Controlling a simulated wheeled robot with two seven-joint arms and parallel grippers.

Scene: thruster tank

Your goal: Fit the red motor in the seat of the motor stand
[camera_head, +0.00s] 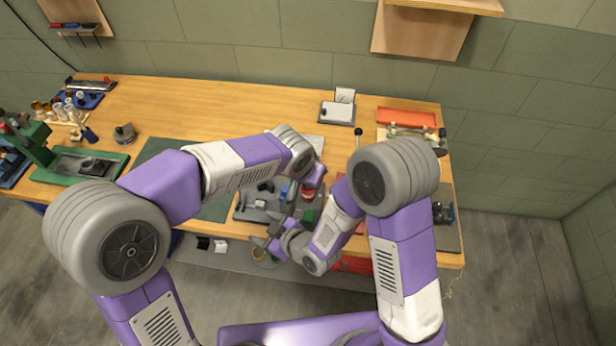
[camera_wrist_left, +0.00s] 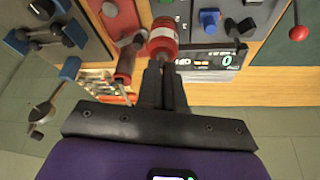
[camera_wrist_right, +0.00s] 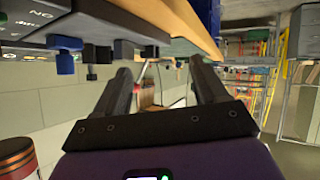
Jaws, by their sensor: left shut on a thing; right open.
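The red motor (camera_head: 308,193), a red cylinder with a pale band, is at the end of my left gripper (camera_head: 312,182), over the grey tray area. In the left wrist view the red motor (camera_wrist_left: 163,40) is at the tips of the left gripper (camera_wrist_left: 164,62), whose fingers are shut on it. My right gripper (camera_head: 269,241) is near the table's front edge, left of and nearer than the motor. In the right wrist view the right gripper (camera_wrist_right: 160,78) has its fingers apart, with nothing between them. I cannot clearly pick out the motor stand; the arms hide part of the work area.
A grey tray (camera_head: 243,213) with small parts lies below the arms. A green press (camera_head: 40,145) stands at the far left. A red-orange tray (camera_head: 406,117) is at the back right. The wooden tabletop (camera_head: 230,100) is clear at the back middle.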

